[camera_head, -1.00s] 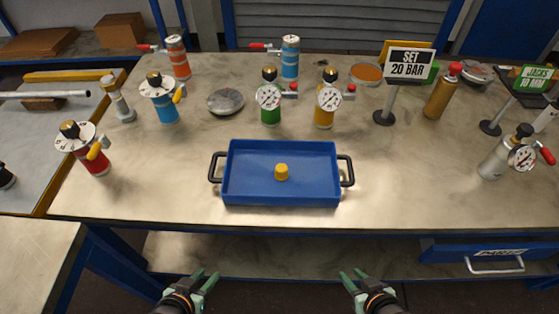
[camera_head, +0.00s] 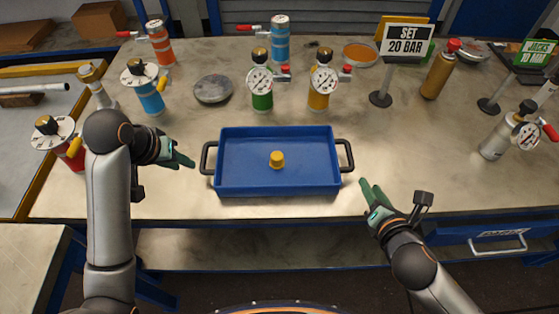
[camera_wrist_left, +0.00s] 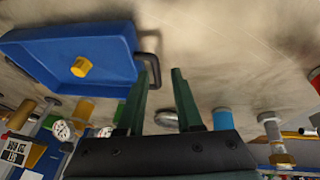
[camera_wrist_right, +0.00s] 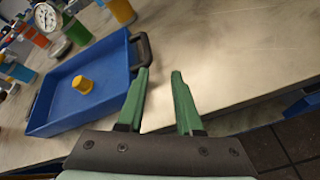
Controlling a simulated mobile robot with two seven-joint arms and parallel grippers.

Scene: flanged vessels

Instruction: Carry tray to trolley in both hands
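A blue tray (camera_head: 235,190) with a black handle at each end lies on the bench, with a small yellow piece (camera_head: 277,160) in it. My left gripper (camera_head: 188,162) is just left of the tray's left handle (camera_head: 208,158). In the left wrist view its fingers (camera_wrist_left: 163,75) are apart and empty, one close to the handle (camera_wrist_left: 152,68). My right gripper (camera_head: 366,186) is right of and below the right handle (camera_head: 347,155). In the right wrist view its fingers (camera_wrist_right: 161,75) are apart and empty, one close to the handle (camera_wrist_right: 144,50).
A green gauge vessel (camera_head: 262,90) and a yellow one (camera_head: 321,88) stand behind the tray. A red vessel (camera_head: 72,155) stands beside my left arm. A sign (camera_head: 405,40) on a stand is behind right. The bench beside the tray's right end is clear.

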